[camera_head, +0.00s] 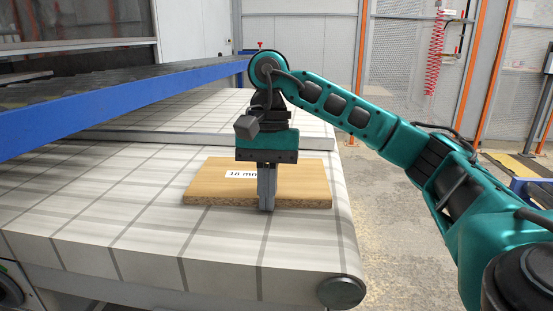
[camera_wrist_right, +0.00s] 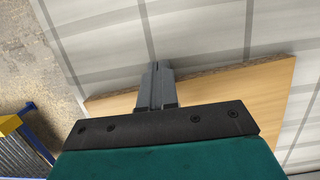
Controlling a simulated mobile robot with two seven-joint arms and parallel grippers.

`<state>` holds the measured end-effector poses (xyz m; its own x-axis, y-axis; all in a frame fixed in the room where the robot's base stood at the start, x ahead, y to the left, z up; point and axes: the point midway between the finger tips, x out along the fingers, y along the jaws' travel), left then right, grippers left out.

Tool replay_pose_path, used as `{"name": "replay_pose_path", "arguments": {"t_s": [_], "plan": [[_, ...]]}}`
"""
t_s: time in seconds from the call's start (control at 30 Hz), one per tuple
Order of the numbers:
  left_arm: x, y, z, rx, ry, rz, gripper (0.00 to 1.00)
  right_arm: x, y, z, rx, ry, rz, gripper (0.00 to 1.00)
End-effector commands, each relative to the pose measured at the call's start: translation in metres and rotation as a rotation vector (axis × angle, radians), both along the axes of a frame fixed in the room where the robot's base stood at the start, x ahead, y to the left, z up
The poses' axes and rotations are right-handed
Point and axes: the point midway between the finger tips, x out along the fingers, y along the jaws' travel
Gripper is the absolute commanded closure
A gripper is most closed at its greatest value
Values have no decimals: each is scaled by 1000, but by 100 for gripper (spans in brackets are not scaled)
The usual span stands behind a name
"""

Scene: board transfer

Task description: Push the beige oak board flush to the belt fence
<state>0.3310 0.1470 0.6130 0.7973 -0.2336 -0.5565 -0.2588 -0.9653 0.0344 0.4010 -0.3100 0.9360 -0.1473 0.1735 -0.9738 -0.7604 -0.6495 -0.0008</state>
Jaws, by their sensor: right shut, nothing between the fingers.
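The beige oak board (camera_head: 215,183) lies flat on the white belt (camera_head: 95,210), with a white label marked 18 mm on top. The belt fence (camera_head: 190,141) is the low grey rail behind it; a narrow strip of belt shows between them. My right gripper (camera_head: 267,206) is shut and empty, pointing down at the board's near edge, right of its middle. In the right wrist view the fingertips (camera_wrist_right: 157,66) reach past the speckled edge of the board (camera_wrist_right: 245,90). I cannot tell if they touch it. My left gripper is not in view.
A blue beam (camera_head: 120,98) runs along the far left above the belt. The belt's end roller (camera_head: 341,292) is at the near right, with concrete floor beyond. The belt is clear left of the board and in front of it.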

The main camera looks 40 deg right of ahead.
Motion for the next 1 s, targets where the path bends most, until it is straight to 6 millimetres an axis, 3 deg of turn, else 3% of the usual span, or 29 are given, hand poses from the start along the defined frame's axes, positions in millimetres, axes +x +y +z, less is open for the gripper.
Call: {"name": "replay_pose_path", "arguments": {"t_s": [1.0], "plan": [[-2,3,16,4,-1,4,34,34,-40,1,-1,-1,-4,100]]}}
